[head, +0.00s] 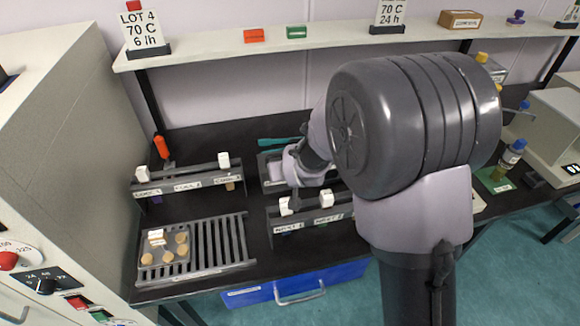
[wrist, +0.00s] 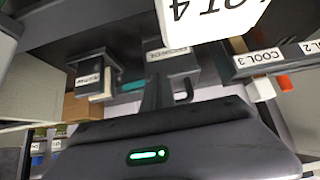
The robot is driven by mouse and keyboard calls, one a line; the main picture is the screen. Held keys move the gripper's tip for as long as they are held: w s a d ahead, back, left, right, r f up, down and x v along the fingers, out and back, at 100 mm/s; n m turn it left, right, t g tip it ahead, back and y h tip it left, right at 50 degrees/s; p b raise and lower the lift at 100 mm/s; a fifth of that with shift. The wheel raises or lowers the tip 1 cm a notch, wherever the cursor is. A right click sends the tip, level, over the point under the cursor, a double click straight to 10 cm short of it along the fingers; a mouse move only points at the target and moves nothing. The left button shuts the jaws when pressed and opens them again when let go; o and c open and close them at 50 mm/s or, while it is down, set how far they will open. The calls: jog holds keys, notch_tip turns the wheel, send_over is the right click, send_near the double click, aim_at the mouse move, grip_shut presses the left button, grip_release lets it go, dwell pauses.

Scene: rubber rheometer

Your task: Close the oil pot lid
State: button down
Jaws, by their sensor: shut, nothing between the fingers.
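I cannot pick out the oil pot or its lid for certain in either view; my arm covers much of the right side of the bench in the head view. My gripper (head: 296,199) is low over the middle of the bench, behind the front holder with white-capped items, and its tips are hard to see. In the wrist view its dark body with a green light fills the bottom edge. It is shut and empty. A grey open-topped box (head: 268,166) stands just behind it, partly hidden, with a teal handle (head: 280,141) at its back.
A front holder (head: 313,238) and a left holder (head: 190,184) carry white-capped items. A slatted rack (head: 215,262) with several tan discs lies front left. A LOT 4 sign (head: 143,33) stands on the shelf; a blue-capped bottle (head: 512,154) stands at right. Bare bench shows between the holders.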

jog(key=s+d+r+m+g+p, duration=0.1)
jog(key=s+d+r+m+p, duration=0.15)
jog(key=s+r, duration=0.75)
jog(key=s+d+r+m+p, duration=0.1)
jog(key=s+d+r+p, duration=0.25)
jog(key=s+r, duration=0.65)
jog(key=s+d+r+m, duration=0.1)
jog(key=s, duration=0.5)
jog(key=s+d+r+m+g, duration=0.1)
jog(key=s+d+m, duration=0.1)
jog(key=s, duration=0.4)
jog(key=shift+s+r+b, duration=0.2)
jog(key=shift+r+b, duration=0.15)
jog(key=shift+b, duration=0.05)
